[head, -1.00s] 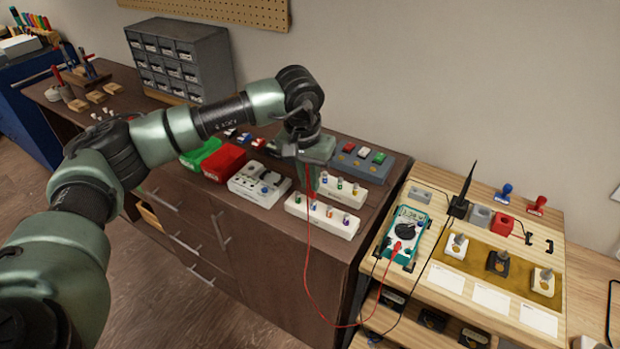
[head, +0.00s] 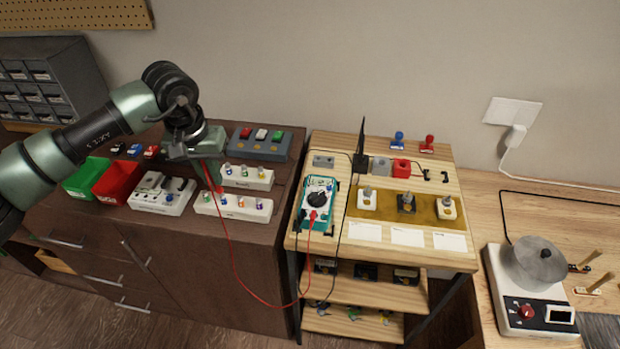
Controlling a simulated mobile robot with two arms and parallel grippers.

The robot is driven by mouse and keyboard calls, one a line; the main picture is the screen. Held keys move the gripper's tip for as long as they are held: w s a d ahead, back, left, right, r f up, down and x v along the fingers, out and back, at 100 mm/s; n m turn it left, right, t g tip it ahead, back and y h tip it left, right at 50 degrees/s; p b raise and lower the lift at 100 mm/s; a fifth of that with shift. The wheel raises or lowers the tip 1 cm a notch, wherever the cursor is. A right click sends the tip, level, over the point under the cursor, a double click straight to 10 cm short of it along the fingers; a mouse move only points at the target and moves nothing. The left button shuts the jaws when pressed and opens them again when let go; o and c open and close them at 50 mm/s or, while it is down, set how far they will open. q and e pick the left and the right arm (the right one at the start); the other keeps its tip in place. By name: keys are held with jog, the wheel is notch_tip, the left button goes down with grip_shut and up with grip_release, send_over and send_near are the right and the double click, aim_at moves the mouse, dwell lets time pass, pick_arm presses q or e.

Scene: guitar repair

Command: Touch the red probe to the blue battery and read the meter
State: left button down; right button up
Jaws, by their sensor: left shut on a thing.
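My left gripper (head: 208,172) is shut on the red probe (head: 214,178), which points down beside two white racks. The back rack (head: 248,184) and front rack (head: 232,212) hold several small cells with coloured bands. They are too small for me to tell surely which is the blue battery. I cannot tell whether the probe tip touches a cell. A red lead runs from the probe to the teal multimeter (head: 317,203) on the wooden bench. Its display is lit, but the reading is too small to make out. My right gripper is not in view.
Green (head: 84,177) and red bins (head: 118,181) and a white device (head: 162,194) stand left of the racks. A grey box with coloured blocks (head: 258,143) is behind them. The red lead hangs in a loop before the cabinet. A scale-like device (head: 532,300) stands far right.

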pick_arm(q)
jog(key=shift+r, duration=0.1)
dwell(0.7)
jog(key=shift+r+p, duration=1.45)
jog(key=shift+r, duration=1.5)
